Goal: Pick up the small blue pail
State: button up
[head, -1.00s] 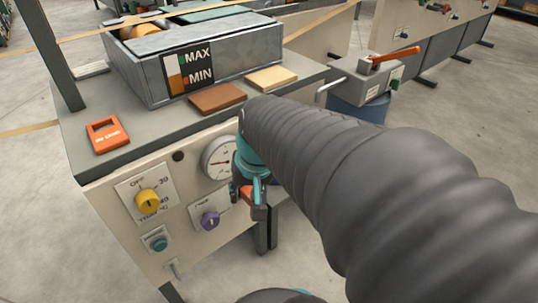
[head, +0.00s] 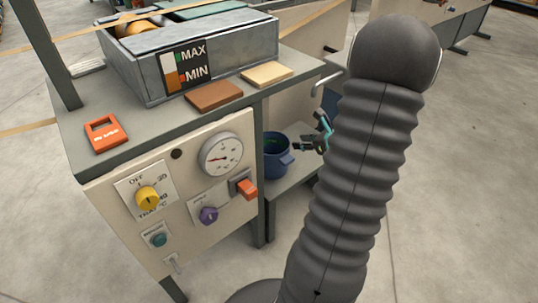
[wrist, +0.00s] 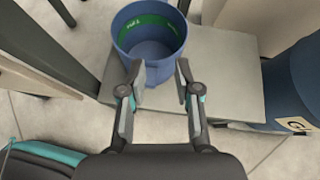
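The small blue pail (head: 275,162) stands upright on a low grey shelf, right of the control panel in the head view. In the wrist view the pail (wrist: 143,45) is at top centre, its open mouth showing a green band inside. A blue lug or handle on its near side points toward my gripper. My gripper (head: 310,136) is just right of the pail in the head view. In the wrist view my gripper (wrist: 159,66) is open, its two fingers either side of the pail's near side. I cannot tell whether they touch it.
The grey shelf (wrist: 228,75) has bare room right of the pail. A larger blue container (wrist: 290,85) stands right of the shelf in the wrist view. The control panel (head: 180,190) and worktop edge border the pail on the left in the head view.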

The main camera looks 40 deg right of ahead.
jog(key=d+m+h, duration=0.1)
jog(key=d+m, duration=0.1)
jog(key=d, duration=0.1)
send_near(284, 136)
jog(key=x, duration=0.5)
jog(key=shift+t, duration=0.3)
jog(key=shift+f+x, duration=0.2)
jog(key=shift+x, duration=2.4)
jog(key=shift+s+d, duration=0.1)
jog(key=shift+s, duration=0.05)
grip_shut()
